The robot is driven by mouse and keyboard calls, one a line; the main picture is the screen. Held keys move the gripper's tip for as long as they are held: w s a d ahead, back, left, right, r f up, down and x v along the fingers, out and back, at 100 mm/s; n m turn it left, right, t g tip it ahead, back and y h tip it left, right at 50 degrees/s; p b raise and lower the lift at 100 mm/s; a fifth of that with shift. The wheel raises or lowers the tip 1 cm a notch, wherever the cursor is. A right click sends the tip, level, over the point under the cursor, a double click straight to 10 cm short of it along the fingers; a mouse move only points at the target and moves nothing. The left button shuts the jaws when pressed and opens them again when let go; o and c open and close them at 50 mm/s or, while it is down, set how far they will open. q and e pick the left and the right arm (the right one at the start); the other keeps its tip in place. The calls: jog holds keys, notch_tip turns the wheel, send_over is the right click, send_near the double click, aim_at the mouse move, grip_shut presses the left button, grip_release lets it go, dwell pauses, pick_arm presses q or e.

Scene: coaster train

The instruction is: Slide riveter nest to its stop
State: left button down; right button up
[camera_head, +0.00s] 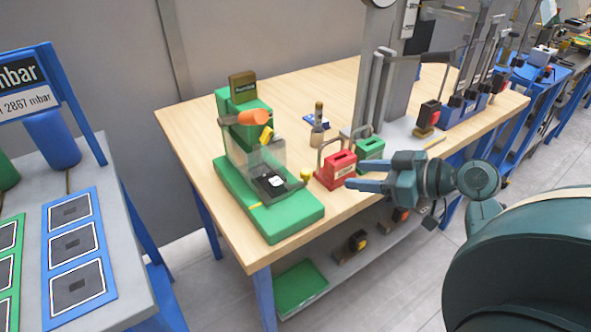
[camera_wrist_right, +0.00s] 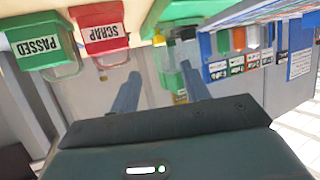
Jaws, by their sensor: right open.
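The green riveter (camera_head: 285,221) stands at the table's left end, with an orange handle (camera_head: 253,117) and a clear guard. Its dark nest (camera_head: 262,192) sits on the base at the guard's front, carrying a small white part (camera_head: 276,181). A yellow knob (camera_head: 306,173) stands at the nest's right side. I cannot tell how far the nest is from its stop. My right gripper (camera_head: 356,176) is open and empty, right of the riveter and apart from the knob. In the right wrist view its fingers (camera_wrist_right: 160,72) are spread, with the green riveter partly behind them. My left gripper is out of view.
A red SCRAP box (camera_head: 336,170) and a green PASSED box (camera_head: 369,151) stand close behind my right gripper; both show in the wrist view. A wooden-handled tool (camera_head: 317,125) stands behind them. A grey press column (camera_head: 385,85) rises farther back. The table's front edge is clear.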

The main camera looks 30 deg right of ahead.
aim_at(311, 173)
jog(key=p+x, duration=0.1)
jog(key=x, duration=1.1)
jog(key=shift+f, duration=0.2)
jog(key=shift+c, duration=0.4)
grip_shut()
